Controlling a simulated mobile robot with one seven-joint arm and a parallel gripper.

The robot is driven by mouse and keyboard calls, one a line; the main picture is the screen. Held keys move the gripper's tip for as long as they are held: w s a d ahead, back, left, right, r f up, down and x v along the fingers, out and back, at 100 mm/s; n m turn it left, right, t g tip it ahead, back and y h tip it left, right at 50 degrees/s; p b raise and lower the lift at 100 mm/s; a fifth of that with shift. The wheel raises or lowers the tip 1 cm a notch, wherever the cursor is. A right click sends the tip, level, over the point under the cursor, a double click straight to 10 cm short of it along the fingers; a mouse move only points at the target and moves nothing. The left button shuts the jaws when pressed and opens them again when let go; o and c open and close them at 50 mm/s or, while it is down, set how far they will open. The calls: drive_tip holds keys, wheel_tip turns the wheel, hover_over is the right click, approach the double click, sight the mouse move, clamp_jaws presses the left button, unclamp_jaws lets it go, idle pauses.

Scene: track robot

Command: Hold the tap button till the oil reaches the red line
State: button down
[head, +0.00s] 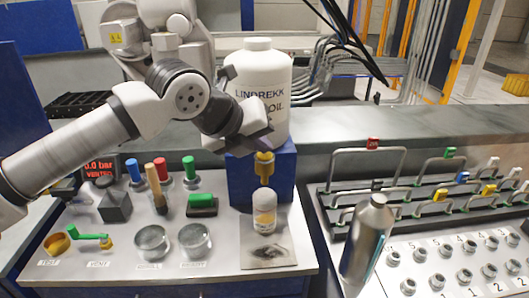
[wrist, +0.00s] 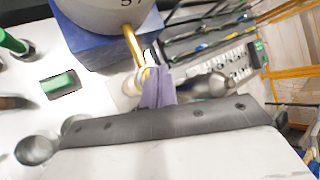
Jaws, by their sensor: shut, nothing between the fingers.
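The white oil jug (head: 262,75) stands on a blue block (head: 240,180). A brass tap (head: 265,172) comes out of the block's front; it also shows in the wrist view (wrist: 131,45). Under the tap stands a small clear bottle with a pale top (head: 264,207). Yellowish colour shows in its middle; I cannot make out a red line or the exact oil level. My gripper (head: 262,146) is shut and empty, its purple fingertips (wrist: 157,88) at the top of the tap. The fingers hide the button, so I cannot tell whether they touch or press it.
A grey metal bottle (head: 367,240) stands to the right, near a rack with coloured tags (head: 440,185). A dark-stained mat (head: 285,256) lies under the clear bottle.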

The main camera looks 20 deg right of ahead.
sight(261, 157)
drive_tip(key=shift+r, duration=0.7)
drive_tip(key=shift+r+p, duration=1.4)
drive_tip(key=shift+r, duration=1.1)
